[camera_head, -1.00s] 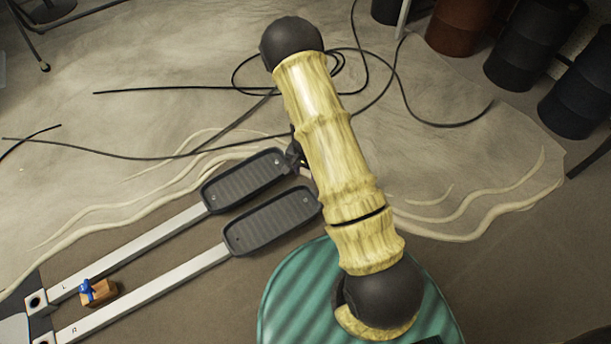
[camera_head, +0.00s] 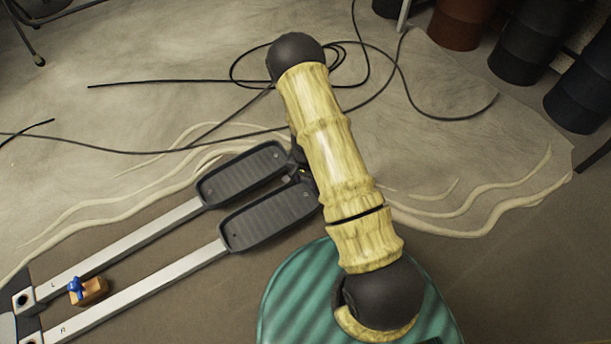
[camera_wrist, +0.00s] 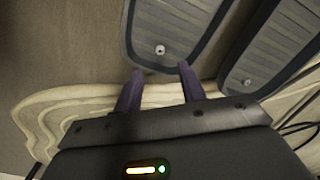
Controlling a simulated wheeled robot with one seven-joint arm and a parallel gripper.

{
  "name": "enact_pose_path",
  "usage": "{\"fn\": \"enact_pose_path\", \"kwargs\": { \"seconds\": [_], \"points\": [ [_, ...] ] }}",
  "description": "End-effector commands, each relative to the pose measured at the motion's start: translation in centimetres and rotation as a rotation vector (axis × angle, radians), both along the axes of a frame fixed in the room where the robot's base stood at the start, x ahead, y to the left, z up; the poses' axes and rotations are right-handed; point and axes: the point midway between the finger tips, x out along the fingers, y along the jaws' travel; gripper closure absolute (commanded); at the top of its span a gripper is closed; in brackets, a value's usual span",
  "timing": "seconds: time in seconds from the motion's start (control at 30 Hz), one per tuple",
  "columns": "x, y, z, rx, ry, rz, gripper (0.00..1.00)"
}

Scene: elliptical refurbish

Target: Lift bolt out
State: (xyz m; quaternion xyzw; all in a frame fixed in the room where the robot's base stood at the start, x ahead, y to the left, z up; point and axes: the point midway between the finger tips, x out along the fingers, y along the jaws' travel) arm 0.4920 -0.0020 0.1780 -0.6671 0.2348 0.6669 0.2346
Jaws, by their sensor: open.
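Two dark grey ribbed foot pedals on long pale bars lie on the floor, the upper pedal (camera_head: 240,172) and the lower pedal (camera_head: 265,217) in the head view. In the wrist view, a small light round bolt head (camera_wrist: 160,50) sits near the end of the middle pedal (camera_wrist: 172,25). Another bolt (camera_wrist: 247,82) sits on the right pedal (camera_wrist: 275,45). My gripper (camera_wrist: 160,70) is open and empty, its two dark fingers pointing towards the middle pedal's end, with the bolt appearing between and just beyond the tips. My arm mostly hides the gripper in the head view.
A small wooden block (camera_head: 95,291) with a blue piece (camera_head: 76,286) on it lies by the bars at lower left. Black cables (camera_head: 440,124) and pale raised strands (camera_head: 500,210) cross the floor. Dark drums (camera_head: 537,38) stand at upper right.

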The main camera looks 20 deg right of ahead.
Motion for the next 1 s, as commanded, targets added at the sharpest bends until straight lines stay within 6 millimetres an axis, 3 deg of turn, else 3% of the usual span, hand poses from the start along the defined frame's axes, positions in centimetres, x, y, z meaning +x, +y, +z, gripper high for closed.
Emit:
{"fn": "enact_pose_path", "kwargs": {
  "seconds": [0.03,0.4,0.87,1.0],
  "points": [
    [0.0,0.0,-1.4,0.001,0.001,0.0,0.6],
    [0.0,0.0,-6.9,0.0,0.0,-0.001,0.6],
    [0.0,0.0,-7.8,0.0,0.0,0.0,0.6],
    [0.0,0.0,-7.8,0.0,0.0,0.0,0.87]
  ]
}}
